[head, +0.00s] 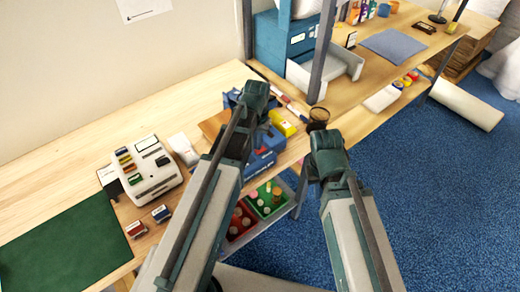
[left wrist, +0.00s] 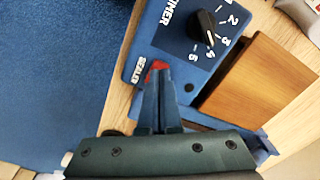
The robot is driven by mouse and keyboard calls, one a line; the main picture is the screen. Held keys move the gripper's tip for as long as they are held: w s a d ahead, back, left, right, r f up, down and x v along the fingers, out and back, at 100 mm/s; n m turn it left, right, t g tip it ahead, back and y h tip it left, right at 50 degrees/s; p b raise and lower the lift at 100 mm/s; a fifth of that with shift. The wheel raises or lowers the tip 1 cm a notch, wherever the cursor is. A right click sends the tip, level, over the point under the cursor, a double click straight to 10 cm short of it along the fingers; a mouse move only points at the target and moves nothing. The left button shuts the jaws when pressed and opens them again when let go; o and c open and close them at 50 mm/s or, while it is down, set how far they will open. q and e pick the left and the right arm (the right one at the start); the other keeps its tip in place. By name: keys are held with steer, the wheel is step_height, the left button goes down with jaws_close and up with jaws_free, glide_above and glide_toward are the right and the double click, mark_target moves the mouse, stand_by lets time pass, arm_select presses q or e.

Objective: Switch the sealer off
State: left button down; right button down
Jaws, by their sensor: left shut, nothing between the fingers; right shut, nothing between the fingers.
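The blue sealer (head: 262,158) stands on the wooden bench, partly hidden behind my left arm in the head view. In the left wrist view, the sealer's blue panel (left wrist: 185,72) carries a black timer dial (left wrist: 203,27) with its pointer near 4. A red switch (left wrist: 160,65) sits beside the SEALER label. My left gripper (left wrist: 158,74) is shut and empty, its tips right at the switch and covering part of it. I cannot tell contact or the switch's position. My right gripper (head: 311,172) is shut and empty by the bench's front edge, its tips unclear.
A brown wooden piece (left wrist: 260,80) lies beside the panel. A white label machine (head: 148,168), two small stamps and a green mat (head: 65,250) are at the left. A bin with red and green compartments (head: 262,205) sits below the bench. Shelf posts rise behind.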

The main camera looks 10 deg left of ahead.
mark_target(258, 152)
arm_select(q)
steer(key=shift+f+b, duration=0.9)
stand_by(0.8)
step_height(258, 152, up, 7)
steer(key=p, duration=0.7)
stand_by(0.4)
steer(key=shift+s+d+f, duration=0.15)
steer(key=shift+s+d, duration=0.05)
steer(key=s+d+f+m+y+b, duration=0.1)
steer(key=s+d+f+b, duration=0.3)
steer(key=s+d, duration=0.6)
steer(key=s+m, duration=0.1)
steer(key=s, duration=0.3)
steer(key=shift+f+b, duration=0.2)
steer(key=shift+b, duration=0.2)
